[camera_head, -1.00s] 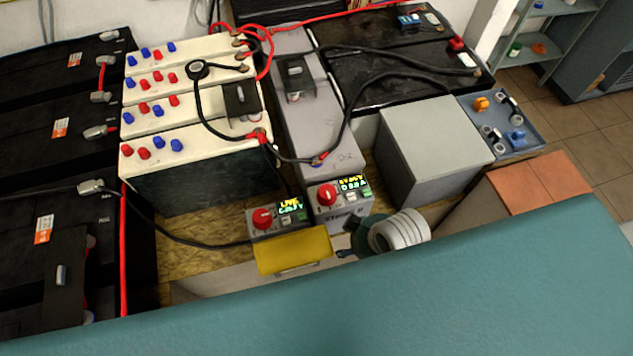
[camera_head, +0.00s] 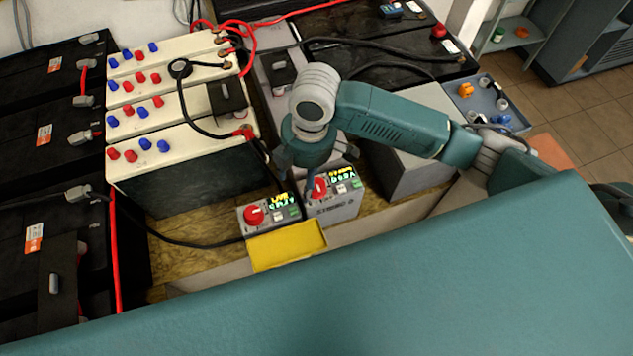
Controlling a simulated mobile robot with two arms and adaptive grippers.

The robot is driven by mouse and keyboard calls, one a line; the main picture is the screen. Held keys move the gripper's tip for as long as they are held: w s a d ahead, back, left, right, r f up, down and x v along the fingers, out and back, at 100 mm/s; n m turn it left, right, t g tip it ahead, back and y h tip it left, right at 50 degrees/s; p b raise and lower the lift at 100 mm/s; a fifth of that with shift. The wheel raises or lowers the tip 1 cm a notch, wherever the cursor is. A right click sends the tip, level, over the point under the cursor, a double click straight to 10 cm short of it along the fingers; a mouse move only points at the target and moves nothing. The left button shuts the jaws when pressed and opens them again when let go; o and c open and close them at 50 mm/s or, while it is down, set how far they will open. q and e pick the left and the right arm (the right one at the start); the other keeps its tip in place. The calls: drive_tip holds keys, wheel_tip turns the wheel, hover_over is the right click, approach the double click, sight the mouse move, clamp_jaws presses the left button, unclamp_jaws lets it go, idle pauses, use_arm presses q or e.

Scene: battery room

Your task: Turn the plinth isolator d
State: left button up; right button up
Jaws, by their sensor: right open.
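Two small grey isolator boxes with red rotary knobs and lit displays stand side by side at the front of the bench. The left box has its red knob (camera_head: 254,215) in plain view. The right box (camera_head: 333,207) has its red knob (camera_head: 319,188) partly covered by my gripper. I cannot tell for sure which box is isolator d. My right gripper (camera_head: 314,168) points down, open, with dark fingers spread close above the right box's knob. Whether it touches the knob is unclear. My left gripper is not in view.
A yellow tray (camera_head: 287,246) lies before the boxes. Cream batteries (camera_head: 178,125) with red and blue caps stand behind left. Black batteries (camera_head: 45,150) line the left. A grey box (camera_head: 405,175) and a blue-grey tray (camera_head: 482,97) are right. Black cables cross the bench.

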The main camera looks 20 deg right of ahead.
drive_tip(key=n+h, duration=0.1)
approach(317, 184)
drive_tip(key=f, duration=1)
drive_tip(key=shift+w+a+f, duration=0.1)
drive_tip(key=shift+a, duration=0.1)
drive_tip(key=shift+c, duration=0.3)
drive_tip(key=c, duration=1.1)
